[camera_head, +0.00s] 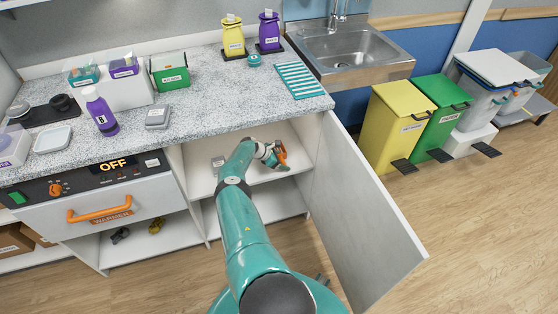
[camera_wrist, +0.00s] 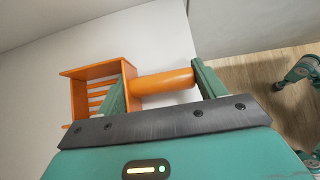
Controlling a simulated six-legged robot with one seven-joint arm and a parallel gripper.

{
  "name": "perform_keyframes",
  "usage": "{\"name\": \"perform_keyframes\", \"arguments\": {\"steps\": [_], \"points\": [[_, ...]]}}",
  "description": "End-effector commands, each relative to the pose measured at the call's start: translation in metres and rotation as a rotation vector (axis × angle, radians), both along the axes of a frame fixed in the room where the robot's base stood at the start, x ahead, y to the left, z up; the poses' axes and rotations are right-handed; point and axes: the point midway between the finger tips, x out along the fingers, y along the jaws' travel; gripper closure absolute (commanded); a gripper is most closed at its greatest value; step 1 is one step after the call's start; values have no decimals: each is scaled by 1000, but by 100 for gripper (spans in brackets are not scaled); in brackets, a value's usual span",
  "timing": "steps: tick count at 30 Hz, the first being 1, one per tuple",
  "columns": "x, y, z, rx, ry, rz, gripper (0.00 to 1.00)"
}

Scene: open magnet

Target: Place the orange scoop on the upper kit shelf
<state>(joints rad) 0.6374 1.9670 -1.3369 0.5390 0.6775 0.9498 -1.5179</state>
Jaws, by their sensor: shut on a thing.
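The orange scoop (camera_wrist: 100,70) has a slotted, box-like head and a round handle (camera_wrist: 165,82). My gripper (camera_wrist: 160,74) is shut on the handle, with one green finger at each end of the grasped stretch; the head lies to the left in the wrist view. In the head view my gripper (camera_head: 270,152) and the scoop (camera_head: 282,155) are inside the open cabinet, over the right part of the upper shelf (camera_head: 203,184). My arm hides part of that shelf. I cannot tell whether the scoop touches the shelf.
A small grey item (camera_head: 218,162) stands on the upper shelf at left. The open cabinet door (camera_head: 362,215) stands close to the right of my arm. The speckled counter (camera_head: 215,100) overhangs the shelf. A lower shelf (camera_head: 270,205) lies below. Coloured bins (camera_head: 402,115) stand farther right.

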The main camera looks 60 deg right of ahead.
Motion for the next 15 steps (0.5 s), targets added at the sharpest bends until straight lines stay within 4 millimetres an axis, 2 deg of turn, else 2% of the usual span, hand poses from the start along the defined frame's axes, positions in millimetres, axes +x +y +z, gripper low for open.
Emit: {"name": "perform_keyframes", "arguments": {"steps": [8,9,12,15], "points": [[-4,0,-2,0,0,1,57],[-4,0,-3,0,0,0,29],[-5,0,-3,-1,0,-1,9],[-5,-1,-3,-1,0,-1,9]]}}
